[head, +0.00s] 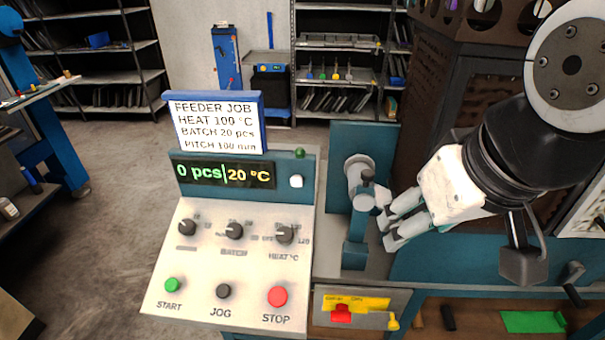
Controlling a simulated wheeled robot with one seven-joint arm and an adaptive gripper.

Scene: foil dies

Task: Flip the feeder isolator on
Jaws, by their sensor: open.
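A red switch handle (341,313) sits on a yellow plate (372,304) on the low front panel, right of the control console; it looks like the isolator. Its label is too small to read, and I cannot tell its position. A small yellow tag-like piece (393,321) is at the plate's right. My gripper (386,220) is open and empty, its fingers pointing left. In the picture it is above and right of the red handle, close to a grey and teal machine fitting (358,195). I cannot tell whether it touches that fitting.
The console (205,290) has three dark knobs, START, JOG and STOP buttons, and a lit display (222,174) reading "0 pcs" and "20 °C". A job card (216,124) stands above it. Open floor lies left.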

